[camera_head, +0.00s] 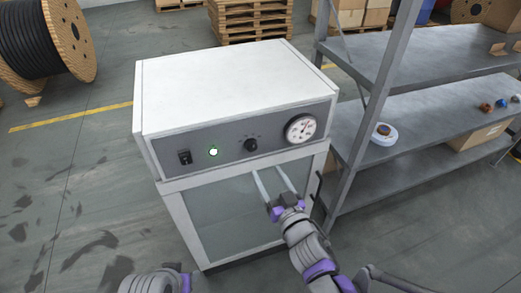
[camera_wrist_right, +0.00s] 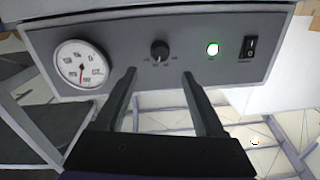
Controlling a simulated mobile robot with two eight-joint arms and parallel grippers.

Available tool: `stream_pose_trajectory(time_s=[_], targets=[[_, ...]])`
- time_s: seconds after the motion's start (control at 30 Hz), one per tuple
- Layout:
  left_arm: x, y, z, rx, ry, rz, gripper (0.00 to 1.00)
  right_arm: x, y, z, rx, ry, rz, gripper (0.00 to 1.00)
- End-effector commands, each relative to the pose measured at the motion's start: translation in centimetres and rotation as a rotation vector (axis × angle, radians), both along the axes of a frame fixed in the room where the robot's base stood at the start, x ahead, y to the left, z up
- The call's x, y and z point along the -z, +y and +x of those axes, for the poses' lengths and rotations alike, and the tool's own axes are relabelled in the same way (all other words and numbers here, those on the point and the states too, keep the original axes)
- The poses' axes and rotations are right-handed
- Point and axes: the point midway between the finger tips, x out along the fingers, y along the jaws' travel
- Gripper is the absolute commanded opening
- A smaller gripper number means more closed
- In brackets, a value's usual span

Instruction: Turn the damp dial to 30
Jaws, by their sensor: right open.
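The damp dial is most likely the small black knob (camera_head: 251,144) in the middle of the grey front panel on a white cabinet; it also shows in the right wrist view (camera_wrist_right: 160,50), with small marks around it. The numbers and the knob's exact setting are too small to read. My right gripper (camera_head: 268,170) is open and empty in front of the cabinet, its fingertips just below the knob in the head view. In the wrist view its two fingers (camera_wrist_right: 159,73) stand apart, either side of the knob's line, not closed on it. My left gripper's fingers are out of view.
The panel (camera_head: 232,158) also carries a round white gauge (camera_head: 300,128), a lit green lamp (camera_head: 213,152) and a black rocker switch (camera_head: 184,157). A metal shelf (camera_head: 420,115) with a white roll (camera_head: 384,134) stands close on the right.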

Motion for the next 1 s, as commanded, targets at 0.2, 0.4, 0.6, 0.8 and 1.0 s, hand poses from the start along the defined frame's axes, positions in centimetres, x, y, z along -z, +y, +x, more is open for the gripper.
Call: stream_pose_trajectory(time_s=[0.2,0.4,0.6,0.8,1.0], targets=[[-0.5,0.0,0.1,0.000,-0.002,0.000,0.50,-0.1,1.3,3.6,0.001,0.001,0.001,0.71],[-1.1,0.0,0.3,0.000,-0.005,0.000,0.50,-0.1,2.6,7.0,0.003,0.001,-0.001,0.71],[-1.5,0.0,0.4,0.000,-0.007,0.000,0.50,-0.1,3.3,9.0,0.004,0.002,-0.001,0.71],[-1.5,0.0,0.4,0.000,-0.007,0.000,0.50,0.0,3.5,9.5,0.004,0.003,-0.001,0.71],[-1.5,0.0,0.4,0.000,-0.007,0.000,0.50,0.0,3.5,9.5,0.004,0.003,-0.001,0.64]])
